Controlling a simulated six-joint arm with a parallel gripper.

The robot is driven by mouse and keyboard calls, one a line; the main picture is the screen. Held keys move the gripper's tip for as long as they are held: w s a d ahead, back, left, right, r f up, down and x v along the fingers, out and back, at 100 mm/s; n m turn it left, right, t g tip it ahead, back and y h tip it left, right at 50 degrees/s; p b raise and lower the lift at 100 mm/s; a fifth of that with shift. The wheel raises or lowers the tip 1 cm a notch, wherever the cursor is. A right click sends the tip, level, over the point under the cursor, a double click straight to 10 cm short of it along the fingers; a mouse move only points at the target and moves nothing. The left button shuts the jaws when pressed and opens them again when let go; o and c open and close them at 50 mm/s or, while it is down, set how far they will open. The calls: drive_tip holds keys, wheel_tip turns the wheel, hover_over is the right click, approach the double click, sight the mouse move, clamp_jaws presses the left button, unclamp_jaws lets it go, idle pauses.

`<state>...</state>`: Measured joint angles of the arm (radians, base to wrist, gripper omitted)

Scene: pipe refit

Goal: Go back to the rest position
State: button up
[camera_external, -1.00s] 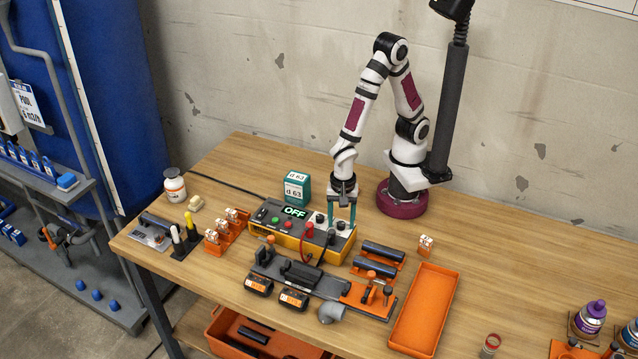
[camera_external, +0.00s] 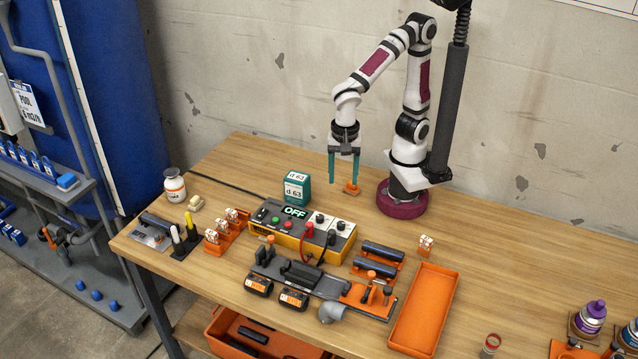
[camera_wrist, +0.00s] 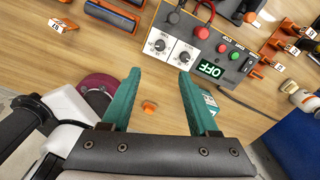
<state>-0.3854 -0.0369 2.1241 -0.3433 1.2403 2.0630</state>
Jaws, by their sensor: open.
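My gripper (camera_external: 343,168) is open and empty. Its two teal fingers point down, above the wooden table behind the control box. In the wrist view my gripper (camera_wrist: 160,100) shows its fingers wide apart, with bare table and a small orange piece (camera_wrist: 149,107) between them in the picture. That small orange piece also shows on the table below the gripper in the external view (camera_external: 351,188). The yellow and grey control box (camera_external: 300,229) has a display reading OFF; it also shows in the wrist view (camera_wrist: 200,52).
A teal box (camera_external: 297,190) marked d 63 stands left of my gripper. In front of the control box lie a clamping fixture (camera_external: 315,282), dark pipe pieces (camera_external: 381,251) and an orange tray (camera_external: 424,310). The air around my gripper is clear.

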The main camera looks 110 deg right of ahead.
drive_tip(key=s+d+n+y, duration=0.1)
drive_tip(key=s+d+n, duration=0.2)
drive_tip(key=s+n, duration=0.3)
drive_tip(key=s+d+n, duration=0.4)
drive_tip(key=s+n, duration=0.3)
drive_tip(key=n, duration=0.4)
drive_tip(key=shift+f+n+y, duration=0.3)
drive_tip(key=shift+y, duration=0.1)
drive_tip(key=shift+w, duration=0.1)
